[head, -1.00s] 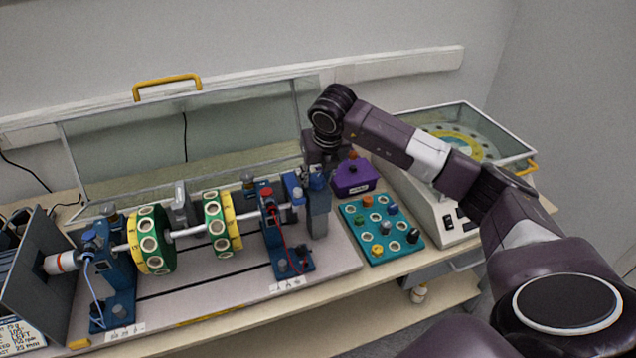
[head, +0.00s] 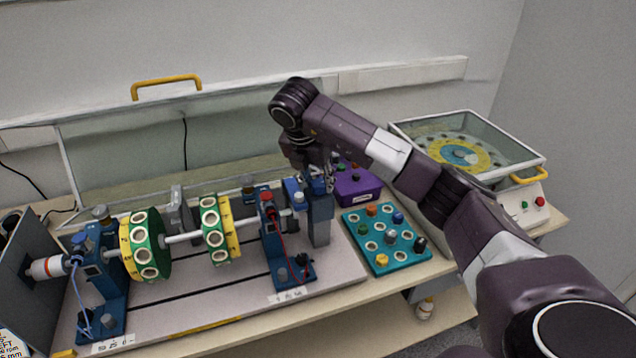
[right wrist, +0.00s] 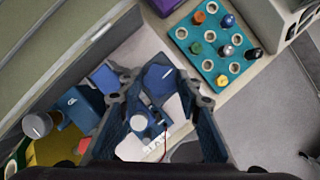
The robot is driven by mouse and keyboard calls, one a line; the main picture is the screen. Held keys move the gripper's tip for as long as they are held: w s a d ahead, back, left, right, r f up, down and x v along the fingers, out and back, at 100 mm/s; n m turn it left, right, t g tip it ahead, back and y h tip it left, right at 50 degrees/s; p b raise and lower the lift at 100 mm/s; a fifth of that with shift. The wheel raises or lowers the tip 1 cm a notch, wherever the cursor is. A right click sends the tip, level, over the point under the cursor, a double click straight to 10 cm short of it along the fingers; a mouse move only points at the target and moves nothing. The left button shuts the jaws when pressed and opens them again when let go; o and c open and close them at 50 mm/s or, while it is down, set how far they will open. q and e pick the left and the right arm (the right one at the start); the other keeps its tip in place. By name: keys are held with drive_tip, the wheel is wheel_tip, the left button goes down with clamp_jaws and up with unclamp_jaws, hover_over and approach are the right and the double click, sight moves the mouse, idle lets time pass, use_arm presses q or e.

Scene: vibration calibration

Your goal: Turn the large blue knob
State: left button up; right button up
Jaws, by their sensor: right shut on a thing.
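The large blue knob (head: 320,183) sits on top of a grey post at the right end of the rotor rig. In the right wrist view its blue faceted top (right wrist: 158,78) shows between my fingertips. My right gripper (head: 319,167) reaches down over it from above and is shut on it; its two dark fingers (right wrist: 157,95) flank the knob in the wrist view. The fingers and wrist hide part of the knob, so its turn angle cannot be read. My left gripper is in neither view.
The rig's shaft carries green and yellow discs (head: 143,245) left of the knob. A blue bearing stand (head: 277,245) with a red cap is close by. A purple box (head: 358,187) and a teal tray (head: 399,256) of small knobs are to the right.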

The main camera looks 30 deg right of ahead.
drive_tip(key=shift+w+r, duration=0.1)
drive_tip(key=shift+r, duration=0.15)
drive_tip(key=o, duration=1.2)
drive_tip(key=shift+f, duration=0.15)
drive_tip(key=shift+c, duration=0.2)
drive_tip(key=v, duration=1.2)
drive_tip(key=shift+a+f, duration=0.1)
drive_tip(key=shift+a, duration=0.05)
